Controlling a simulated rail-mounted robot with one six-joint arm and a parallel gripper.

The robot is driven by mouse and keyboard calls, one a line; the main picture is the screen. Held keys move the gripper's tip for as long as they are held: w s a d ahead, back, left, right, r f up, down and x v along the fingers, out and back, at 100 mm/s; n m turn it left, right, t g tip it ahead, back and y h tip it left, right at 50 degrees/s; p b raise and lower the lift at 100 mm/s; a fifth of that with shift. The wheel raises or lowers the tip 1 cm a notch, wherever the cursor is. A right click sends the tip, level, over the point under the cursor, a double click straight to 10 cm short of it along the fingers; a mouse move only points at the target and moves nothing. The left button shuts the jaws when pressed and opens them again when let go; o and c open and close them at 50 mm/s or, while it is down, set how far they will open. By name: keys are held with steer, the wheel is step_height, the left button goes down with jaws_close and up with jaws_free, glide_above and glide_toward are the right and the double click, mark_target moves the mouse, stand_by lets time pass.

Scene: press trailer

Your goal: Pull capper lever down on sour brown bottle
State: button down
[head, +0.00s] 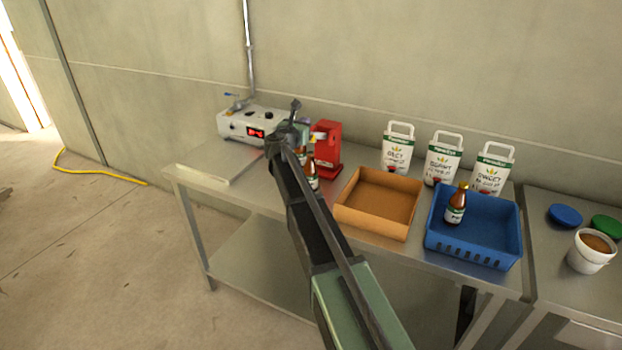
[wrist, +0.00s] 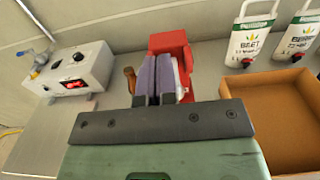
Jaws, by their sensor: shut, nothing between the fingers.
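The red capper (head: 329,150) stands on the steel bench; its upper part shows in the wrist view (wrist: 170,41) just beyond my fingers. My gripper (wrist: 164,60) is shut and empty, its two fingers together in front of the capper. In the head view my arm covers most of the gripper. I cannot make out the capper's lever clearly, nor whether the fingers touch it. A brown bottle (head: 312,174) stands upright beside the capper's front left, with part of another behind it. A brown piece (wrist: 130,78) shows left of the fingers in the wrist view.
A white box with a red display (head: 255,124) stands left of the capper. An empty orange tray (head: 380,200) and a blue crate (head: 473,254) with one brown bottle (head: 456,206) are to the right. Several white jugs (head: 397,150) line the wall.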

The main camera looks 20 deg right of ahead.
steer(key=shift+s+a+f+b, duration=0.25)
steer(key=shift+s+a, duration=0.1)
steer(key=shift+a, duration=0.15)
steer(key=shift+s+a+f+b, duration=0.1)
steer(key=shift+s+a+f, duration=0.15)
steer(key=shift+a, duration=0.25)
steer(key=shift+s+a+f+b, duration=0.2)
steer(key=shift+s+f+b, duration=0.15)
steer(key=shift+f+b, duration=0.35)
steer(key=shift+s+a+f+b, duration=0.2)
steer(key=shift+s+f+b, duration=0.15)
steer(key=shift+f+b, duration=0.35)
steer(key=shift+r, duration=0.1)
steer(key=shift+s+a+f+b, duration=0.1)
steer(key=shift+f+b, duration=0.7)
steer(key=shift+f, duration=0.05)
steer(key=shift+s+a+f+b, duration=0.1)
steer(key=shift+f+b, duration=0.65)
steer(key=shift+f, duration=0.05)
steer(key=shift+f+b, duration=0.3)
steer(key=shift+b, duration=0.05)
